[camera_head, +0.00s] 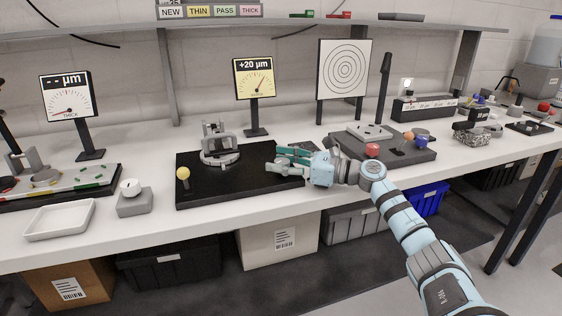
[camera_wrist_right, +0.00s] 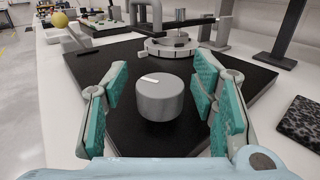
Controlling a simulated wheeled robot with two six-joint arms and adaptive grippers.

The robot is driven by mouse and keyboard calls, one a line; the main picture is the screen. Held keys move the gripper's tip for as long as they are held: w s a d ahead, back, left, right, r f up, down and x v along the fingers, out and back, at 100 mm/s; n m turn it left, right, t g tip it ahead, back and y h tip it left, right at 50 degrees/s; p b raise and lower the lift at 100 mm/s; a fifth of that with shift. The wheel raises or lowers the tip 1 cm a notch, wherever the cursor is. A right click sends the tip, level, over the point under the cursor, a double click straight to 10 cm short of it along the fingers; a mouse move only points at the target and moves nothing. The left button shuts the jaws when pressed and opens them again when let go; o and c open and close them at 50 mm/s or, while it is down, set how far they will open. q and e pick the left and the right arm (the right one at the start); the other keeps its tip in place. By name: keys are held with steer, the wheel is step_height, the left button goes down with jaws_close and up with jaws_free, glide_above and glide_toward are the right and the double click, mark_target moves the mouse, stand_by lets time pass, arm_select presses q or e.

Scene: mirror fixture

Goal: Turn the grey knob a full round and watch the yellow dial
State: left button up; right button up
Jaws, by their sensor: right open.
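The grey knob (camera_wrist_right: 160,97), a short cylinder with a white line on its top, stands upright on the black base plate (camera_head: 215,188). In the right wrist view it sits between the two teal-padded fingers of my right gripper (camera_head: 273,159), with gaps on both sides. The gripper is open and low over the plate's right end. In the head view I cannot make out the knob behind the fingers. The yellow dial (camera_head: 254,78) stands behind the plate and reads +20 µm; its needle leans up to the right. My left gripper is not in view.
A grey ring-shaped mount (camera_head: 219,157) stands on the plate beyond the knob, and a yellow ball (camera_head: 183,173) on a post at its left front. A grey fixture (camera_head: 405,152) with red, orange and blue knobs is to the right. A white tray (camera_head: 60,221) lies left.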

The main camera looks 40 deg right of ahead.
steer(key=shift+s+d, duration=0.2)
steer(key=shift+s, duration=0.1)
steer(key=v, duration=0.6)
steer(key=shift+s+d, duration=0.15)
steer(key=shift+s, duration=0.25)
steer(key=shift+w, duration=0.1)
